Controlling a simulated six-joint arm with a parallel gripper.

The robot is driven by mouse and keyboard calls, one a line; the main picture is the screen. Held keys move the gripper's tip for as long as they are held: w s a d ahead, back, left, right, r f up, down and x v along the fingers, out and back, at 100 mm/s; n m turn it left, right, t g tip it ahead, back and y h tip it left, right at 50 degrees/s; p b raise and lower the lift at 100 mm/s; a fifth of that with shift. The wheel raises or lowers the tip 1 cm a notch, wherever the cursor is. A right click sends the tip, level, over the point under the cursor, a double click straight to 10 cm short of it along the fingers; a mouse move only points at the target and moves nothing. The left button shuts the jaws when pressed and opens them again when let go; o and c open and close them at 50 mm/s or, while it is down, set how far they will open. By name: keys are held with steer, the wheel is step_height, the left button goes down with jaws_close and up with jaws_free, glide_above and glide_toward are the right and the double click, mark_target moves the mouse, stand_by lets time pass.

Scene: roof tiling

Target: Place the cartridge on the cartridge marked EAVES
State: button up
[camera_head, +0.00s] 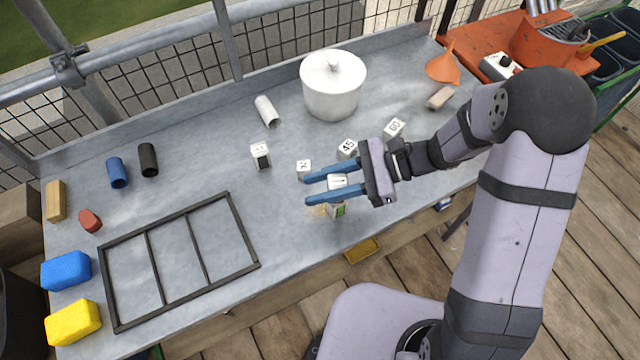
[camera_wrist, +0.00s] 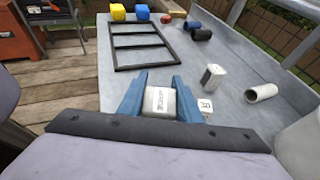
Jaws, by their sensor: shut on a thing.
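My gripper (camera_head: 307,191) has two blue fingers and is shut on a white cartridge (camera_head: 337,182). In the wrist view the held cartridge (camera_wrist: 160,102) shows small dark print, too small to read. A cartridge with a green patch (camera_head: 339,210) shows just below the near finger, partly hidden. Other white cartridges stand on the bench: one marked 45 (camera_head: 347,148), one marked 60 (camera_head: 395,128), a small one (camera_head: 303,169) left of the fingers, and one with a dark side (camera_head: 261,157). I cannot read EAVES on any of them.
A black frame (camera_head: 188,245) lies at left, near blue (camera_head: 66,270) and yellow (camera_head: 73,322) sponges. An orange funnel (camera_head: 443,66) is at the back right.

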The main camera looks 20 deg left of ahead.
steer(key=shift+f, duration=0.25)
steer(key=o, duration=1.1)
steer(key=shift+r, duration=0.1)
steer(key=shift+r, duration=0.15)
steer(key=b+v, duration=0.2)
steer(key=v, duration=1)
